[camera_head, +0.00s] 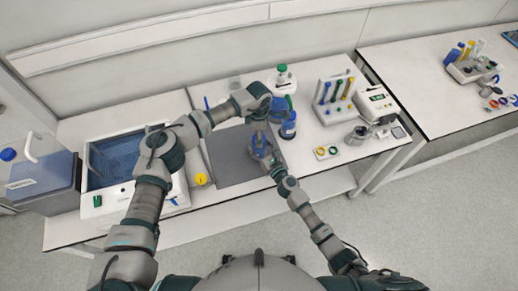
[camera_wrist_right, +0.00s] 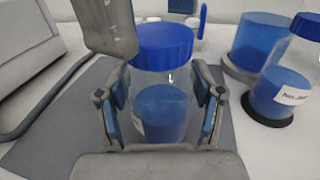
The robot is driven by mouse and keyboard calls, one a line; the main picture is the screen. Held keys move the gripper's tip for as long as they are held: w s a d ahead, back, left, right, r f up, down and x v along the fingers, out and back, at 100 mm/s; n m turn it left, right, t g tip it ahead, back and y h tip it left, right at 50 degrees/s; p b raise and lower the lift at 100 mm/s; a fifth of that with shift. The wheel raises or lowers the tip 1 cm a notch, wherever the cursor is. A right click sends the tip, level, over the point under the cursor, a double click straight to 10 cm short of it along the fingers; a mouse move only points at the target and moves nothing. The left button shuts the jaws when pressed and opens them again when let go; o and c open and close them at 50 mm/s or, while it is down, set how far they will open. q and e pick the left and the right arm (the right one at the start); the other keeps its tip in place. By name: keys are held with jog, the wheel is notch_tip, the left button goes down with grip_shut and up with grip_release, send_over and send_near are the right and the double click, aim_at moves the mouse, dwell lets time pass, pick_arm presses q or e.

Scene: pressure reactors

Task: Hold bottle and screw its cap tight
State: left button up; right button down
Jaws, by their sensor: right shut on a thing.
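A clear glass bottle (camera_wrist_right: 158,105) with blue liquid and a blue screw cap (camera_wrist_right: 163,45) stands upright over the dark grey mat (camera_head: 228,158). In the head view the bottle (camera_head: 260,145) is partly hidden by my grippers. My right gripper (camera_wrist_right: 160,100) is shut on the bottle's body, one finger on each side, below the cap. My left gripper (camera_head: 262,112) is above the bottle. Part of it (camera_wrist_right: 108,25) shows beside the cap at upper left in the right wrist view. The cap sits on the bottle neck; how tight cannot be seen. The left fingers' opening is unclear.
Another bottle (camera_wrist_right: 285,80) with blue liquid stands close right, beside a blue container (camera_wrist_right: 258,42). A tube rack (camera_head: 335,100) and a small device (camera_head: 376,103) stand further right. A blue-filled bath (camera_head: 120,160) is on the left. A yellow cap (camera_head: 201,179) lies near the mat.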

pick_arm(q)
jog(key=shift+r, duration=1.6)
pick_arm(e)
jog(key=shift+w+d, duration=0.1)
jog(key=shift+d, duration=0.05)
pick_arm(q)
jog(key=shift+c, duration=0.4)
jog(key=n, duration=0.3)
jog(key=shift+d+r, duration=0.15)
jog(key=shift+r, duration=0.25)
jog(key=n, duration=0.2)
jog(key=r+n, duration=0.1)
jog(key=n, duration=0.3)
jog(key=r+n, duration=0.1)
jog(key=n, duration=0.2)
jog(key=shift+r+n, duration=0.3)
jog(key=shift+f, duration=0.1)
jog(key=shift+f, duration=3.9)
